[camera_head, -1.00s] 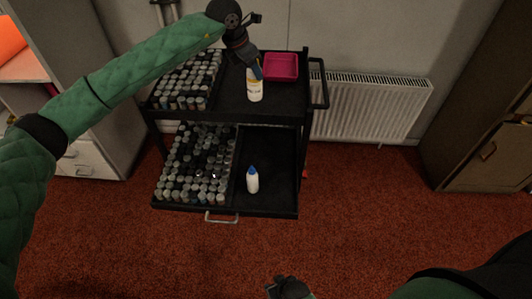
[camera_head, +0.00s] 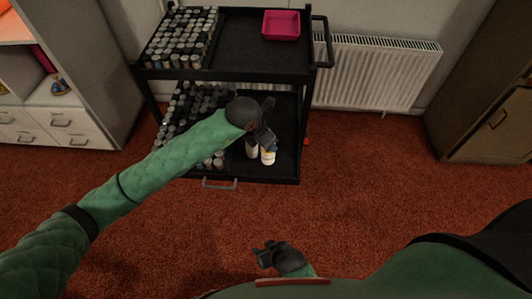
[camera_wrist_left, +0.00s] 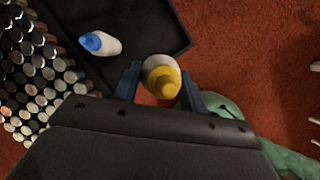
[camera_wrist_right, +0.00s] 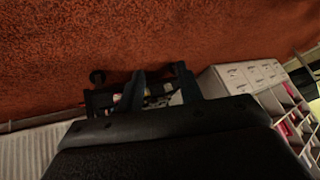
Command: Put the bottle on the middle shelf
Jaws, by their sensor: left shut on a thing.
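A white bottle with a yellow cap (camera_head: 268,157) is held in my left gripper (camera_head: 263,141), over the lower visible shelf (camera_head: 285,160) of the black trolley. In the left wrist view the yellow-capped bottle (camera_wrist_left: 162,78) sits between the two fingers. I cannot tell whether its base touches the shelf. A second white bottle, with a blue cap (camera_wrist_left: 100,43), is on that shelf; in the head view it (camera_head: 252,151) is partly hidden by my gripper. My right gripper (camera_head: 264,254) is low in front of the trolley, open and empty.
The trolley's top shelf (camera_head: 245,50) holds a pink tray (camera_head: 281,25) and rows of small jars (camera_head: 182,40). More jars (camera_wrist_left: 40,75) fill the left of the lower shelf. A radiator (camera_head: 375,75) stands behind on the right, cabinets on both sides. The red carpet in front is clear.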

